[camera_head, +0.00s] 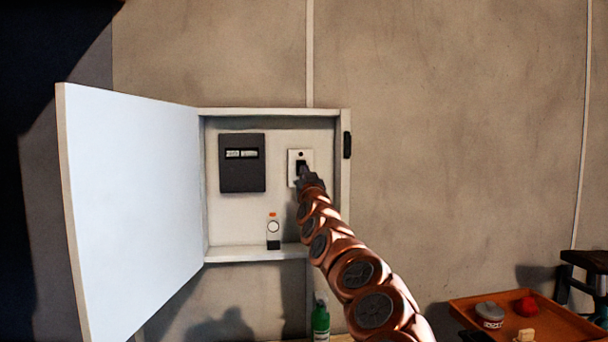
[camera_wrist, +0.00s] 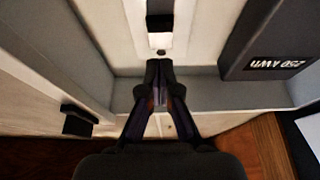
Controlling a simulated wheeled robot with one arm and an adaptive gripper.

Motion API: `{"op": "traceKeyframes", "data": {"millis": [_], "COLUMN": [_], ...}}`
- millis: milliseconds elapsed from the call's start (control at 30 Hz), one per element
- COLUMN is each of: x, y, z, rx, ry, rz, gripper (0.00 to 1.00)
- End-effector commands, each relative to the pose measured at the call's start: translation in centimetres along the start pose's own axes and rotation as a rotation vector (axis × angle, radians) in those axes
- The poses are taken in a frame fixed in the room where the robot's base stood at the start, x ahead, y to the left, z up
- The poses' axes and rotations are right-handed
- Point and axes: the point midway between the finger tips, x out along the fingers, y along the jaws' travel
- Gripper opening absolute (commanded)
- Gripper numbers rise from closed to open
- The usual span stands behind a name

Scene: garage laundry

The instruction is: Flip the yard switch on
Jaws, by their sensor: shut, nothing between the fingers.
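The switch (camera_head: 301,165) is a black toggle on a white plate, mounted on the back wall of an open wall cabinet (camera_head: 228,113). In the wrist view the black toggle (camera_wrist: 160,22) shows at the top middle, with a small dark dot on the plate (camera_wrist: 160,42) below it. My gripper (camera_head: 304,176) reaches into the cabinet in front of the switch and hides its lower part in the head view. In the wrist view my gripper (camera_wrist: 159,65) is shut and empty, its tips near the plate's dotted end. I cannot tell whether they touch it.
A dark grey box (camera_head: 242,163) is mounted left of the switch. A small bottle (camera_head: 273,232) stands on the cabinet floor below. The white door (camera_head: 135,205) hangs open at left. A green bottle (camera_head: 320,322) and an orange tray (camera_head: 545,322) are lower down. The right wall is bare.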

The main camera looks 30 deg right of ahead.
Motion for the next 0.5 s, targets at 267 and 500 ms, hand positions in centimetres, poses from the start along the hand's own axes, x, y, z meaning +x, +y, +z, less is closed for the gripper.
{"op": "traceKeyframes", "data": {"millis": [267,500], "x": [1.3,2.1], "y": [-0.1,-0.1], "z": [1.3,2.2], "rx": [-0.003,-0.004], "ry": [-0.005,-0.004], "rz": [-0.002,-0.002], "gripper": [0.00,0.00]}}
